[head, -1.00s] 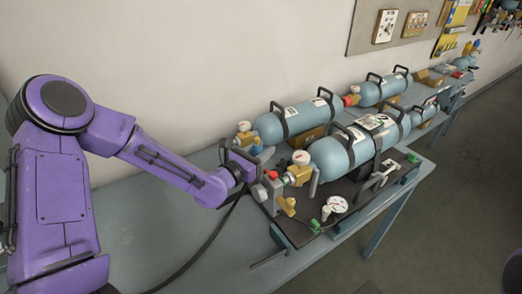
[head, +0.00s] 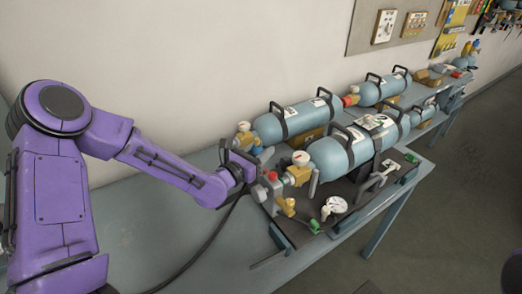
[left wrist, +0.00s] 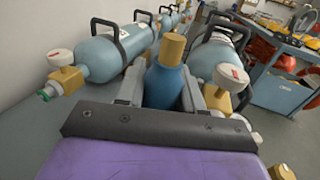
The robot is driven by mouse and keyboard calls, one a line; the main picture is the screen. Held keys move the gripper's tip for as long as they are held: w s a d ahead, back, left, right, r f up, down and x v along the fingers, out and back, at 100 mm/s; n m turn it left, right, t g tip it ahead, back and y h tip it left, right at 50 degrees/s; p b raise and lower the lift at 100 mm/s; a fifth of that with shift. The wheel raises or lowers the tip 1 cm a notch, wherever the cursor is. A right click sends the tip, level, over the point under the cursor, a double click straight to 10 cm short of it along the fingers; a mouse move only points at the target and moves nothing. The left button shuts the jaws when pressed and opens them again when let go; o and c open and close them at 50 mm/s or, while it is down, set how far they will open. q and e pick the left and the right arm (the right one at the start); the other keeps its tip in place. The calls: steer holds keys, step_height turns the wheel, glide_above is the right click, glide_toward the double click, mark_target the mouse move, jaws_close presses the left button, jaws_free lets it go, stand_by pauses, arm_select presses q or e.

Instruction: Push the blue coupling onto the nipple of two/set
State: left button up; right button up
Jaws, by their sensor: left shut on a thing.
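The blue coupling (left wrist: 165,84) stands between the two grey fingers of my left gripper (left wrist: 160,92) in the left wrist view, with a brass end pointing away from me. My left gripper is shut on it. In the head view my left gripper (head: 262,187) is beside the brass valve (head: 297,176) of the near large blue cylinder (head: 335,157); the coupling is mostly hidden there. I cannot tell which nipple belongs to two/set, or whether the coupling touches one. My right gripper is out of view.
A second cylinder (head: 290,122) with a brass valve lies behind, close to the wall. A round white gauge (head: 335,205) and a small brass fitting (head: 287,206) are on the dark board in front. A black hose (head: 205,247) crosses the bench, whose left part is clear.

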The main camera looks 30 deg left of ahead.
arm_select(q)
steer(key=shift+f+b, duration=0.85)
steer(key=shift+f, duration=0.25)
steer(key=shift+r, duration=0.2)
steer(key=shift+r+p, duration=0.6)
steer(key=shift+p, duration=0.15)
steer(key=shift+f+b, duration=0.6)
steer(key=shift+f, duration=0.15)
stand_by(0.6)
steer(key=o, duration=1.2)
steer(key=shift+c, duration=0.2)
steer(key=shift+s+f, duration=0.1)
